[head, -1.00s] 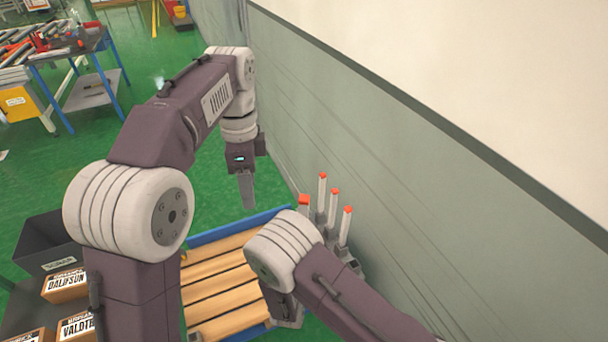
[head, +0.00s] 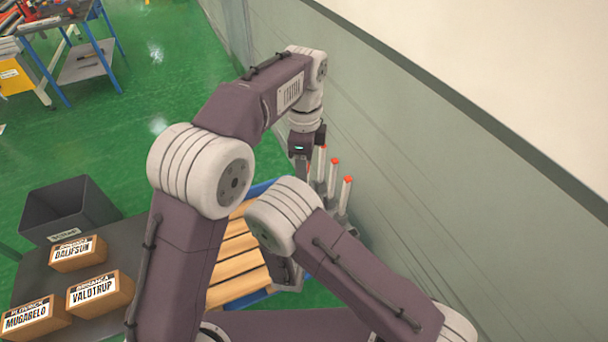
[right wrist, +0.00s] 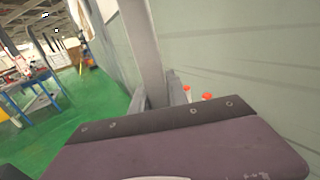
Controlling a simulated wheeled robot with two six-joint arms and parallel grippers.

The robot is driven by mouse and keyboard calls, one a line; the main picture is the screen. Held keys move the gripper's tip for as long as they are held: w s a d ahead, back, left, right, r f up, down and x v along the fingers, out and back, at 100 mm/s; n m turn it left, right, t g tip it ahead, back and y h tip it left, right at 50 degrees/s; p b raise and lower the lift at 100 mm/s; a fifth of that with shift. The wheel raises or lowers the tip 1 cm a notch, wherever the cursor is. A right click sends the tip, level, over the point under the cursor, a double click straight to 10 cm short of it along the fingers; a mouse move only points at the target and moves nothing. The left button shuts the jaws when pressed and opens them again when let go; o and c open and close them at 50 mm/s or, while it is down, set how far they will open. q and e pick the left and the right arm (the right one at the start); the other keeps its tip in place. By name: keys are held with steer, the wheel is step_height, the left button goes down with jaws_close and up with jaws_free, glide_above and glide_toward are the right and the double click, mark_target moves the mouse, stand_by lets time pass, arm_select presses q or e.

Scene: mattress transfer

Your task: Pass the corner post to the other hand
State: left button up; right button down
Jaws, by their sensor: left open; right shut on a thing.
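My right gripper (right wrist: 158,95) is shut on a grey corner post (right wrist: 143,45) in the right wrist view; the post runs upward from between the fingers. In the head view my right forearm hides most of that gripper and post. My left gripper (head: 301,166) is open and points down near the wall, close to the orange-tipped posts. A bit of orange shows beside its fingers; whether it is the held post's cap I cannot tell. Several other posts with orange caps (head: 334,178) stand upright along the wall, right of my left gripper.
A blue-edged frame with wooden slats (head: 232,262) lies below my arms. At left are a dark bin (head: 68,208) and labelled boxes (head: 100,291) on a grey surface. A blue-legged bench (head: 85,62) stands far left. The wall (head: 440,190) bounds the right side; green floor (head: 150,110) is open.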

arm_select(q)
step_height(320, 180, down, 5)
steer(key=shift+r, duration=0.1)
jaws_close()
arm_select(e)
steer(key=c, duration=1.2)
jaws_free()
